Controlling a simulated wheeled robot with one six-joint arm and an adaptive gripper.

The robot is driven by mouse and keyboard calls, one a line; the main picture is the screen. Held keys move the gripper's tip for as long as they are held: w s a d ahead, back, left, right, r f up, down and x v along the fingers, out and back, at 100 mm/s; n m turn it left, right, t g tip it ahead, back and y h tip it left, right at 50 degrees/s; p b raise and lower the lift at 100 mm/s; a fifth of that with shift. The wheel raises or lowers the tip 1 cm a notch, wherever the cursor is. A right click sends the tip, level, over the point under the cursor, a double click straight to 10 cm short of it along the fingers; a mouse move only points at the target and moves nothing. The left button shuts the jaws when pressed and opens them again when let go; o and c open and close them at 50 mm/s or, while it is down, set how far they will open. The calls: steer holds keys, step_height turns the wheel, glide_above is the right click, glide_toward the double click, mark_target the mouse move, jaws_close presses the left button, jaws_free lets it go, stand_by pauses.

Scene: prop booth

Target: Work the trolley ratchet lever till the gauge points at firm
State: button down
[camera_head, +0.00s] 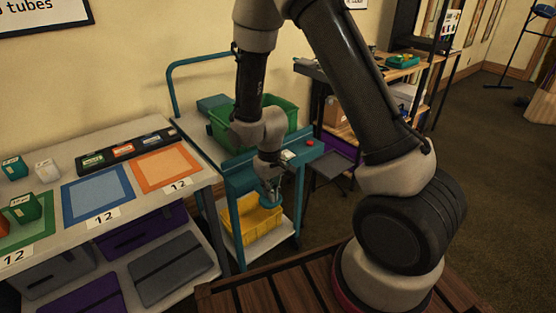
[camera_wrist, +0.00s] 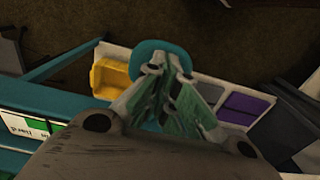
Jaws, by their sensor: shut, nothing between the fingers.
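The teal trolley (camera_head: 240,185) stands beside the left table. My gripper (camera_head: 269,183) points down at the trolley's front side, with its fingers shut and empty. A teal rounded piece (camera_head: 270,201), which looks like the ratchet lever's end, is just below the fingertips. In the wrist view that rounded piece (camera_wrist: 160,52) shows behind the fingertips (camera_wrist: 168,78); I cannot tell whether they touch. A white and green marked panel (camera_head: 288,155), perhaps the gauge, is on the trolley's top edge. The panel also shows in the wrist view (camera_wrist: 30,128); its pointer is not readable.
A green bin (camera_head: 284,117) sits on the trolley top and a yellow bin (camera_head: 254,222) on its lower shelf. A red knob (camera_head: 310,142) is near the panel. The left table (camera_head: 55,181) holds coloured mats. Shelving (camera_head: 345,87) stands behind. Open floor lies far right.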

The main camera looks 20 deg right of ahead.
steer(key=shift+r, duration=2.9)
steer(key=shift+s, duration=0.1)
steer(key=s+d+r+m+t, duration=0.1)
steer(key=s+d+r, duration=0.4)
steer(key=r, duration=0.4)
steer(key=s+d+r+m+t, duration=0.1)
steer(key=s+d+r+t, duration=0.1)
steer(key=s+d+r, duration=0.3)
steer(key=s+d+r+m+t, duration=0.1)
steer(key=s+d+r, duration=0.4)
steer(key=s+r, duration=0.4)
steer(key=shift+r+m, duration=0.3)
steer(key=shift+r, duration=2.2)
